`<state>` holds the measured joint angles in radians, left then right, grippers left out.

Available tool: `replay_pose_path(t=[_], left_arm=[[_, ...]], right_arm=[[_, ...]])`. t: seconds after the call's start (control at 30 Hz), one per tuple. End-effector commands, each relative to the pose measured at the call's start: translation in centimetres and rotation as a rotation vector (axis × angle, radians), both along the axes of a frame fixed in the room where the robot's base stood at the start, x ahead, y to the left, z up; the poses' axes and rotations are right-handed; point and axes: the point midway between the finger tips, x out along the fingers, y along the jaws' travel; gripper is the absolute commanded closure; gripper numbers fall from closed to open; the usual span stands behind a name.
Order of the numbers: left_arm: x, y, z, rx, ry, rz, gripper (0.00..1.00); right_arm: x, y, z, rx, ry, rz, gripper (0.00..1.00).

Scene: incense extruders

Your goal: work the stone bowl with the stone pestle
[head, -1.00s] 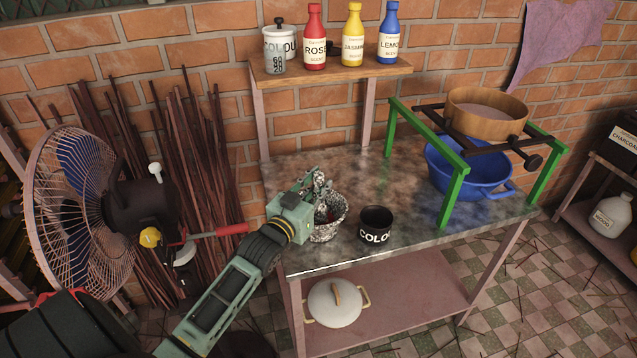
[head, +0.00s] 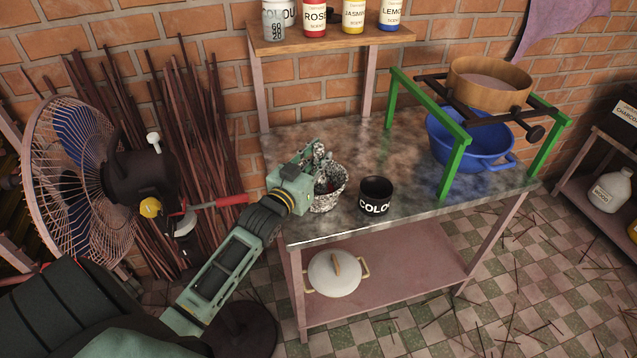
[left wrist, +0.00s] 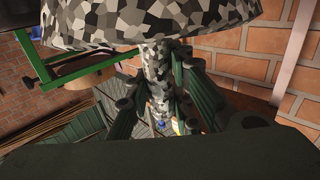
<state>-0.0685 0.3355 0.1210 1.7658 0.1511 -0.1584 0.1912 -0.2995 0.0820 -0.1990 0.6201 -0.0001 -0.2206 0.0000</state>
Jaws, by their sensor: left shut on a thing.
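The speckled grey-and-white stone bowl (head: 331,194) stands near the left front of the metal table. It fills the top of the left wrist view (left wrist: 150,22). My left gripper (head: 306,174) is at the bowl's left rim, shut on the speckled stone pestle (head: 319,157). In the left wrist view the pestle (left wrist: 158,78) stands between the dark green fingers (left wrist: 160,95). The pestle's lower end is hidden, and I cannot tell whether it touches the bowl. A bit of red shows inside the bowl. My right gripper is not in view.
A black colour cup (head: 376,194) stands close right of the bowl. A green stand (head: 455,165) holds a wooden sieve (head: 490,84) above a blue basin (head: 450,143). Bottles (head: 354,14) line the back shelf. A fan (head: 80,185) stands left.

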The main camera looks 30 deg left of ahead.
Motion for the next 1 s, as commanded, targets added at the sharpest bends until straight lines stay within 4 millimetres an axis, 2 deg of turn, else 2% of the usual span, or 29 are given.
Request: replay_pose_path(t=[1.0], left_arm=[[0.1, -0.1, -1.3, -0.001, 0.0, 0.0, 1.0]], right_arm=[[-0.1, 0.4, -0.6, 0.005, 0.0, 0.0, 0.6]])
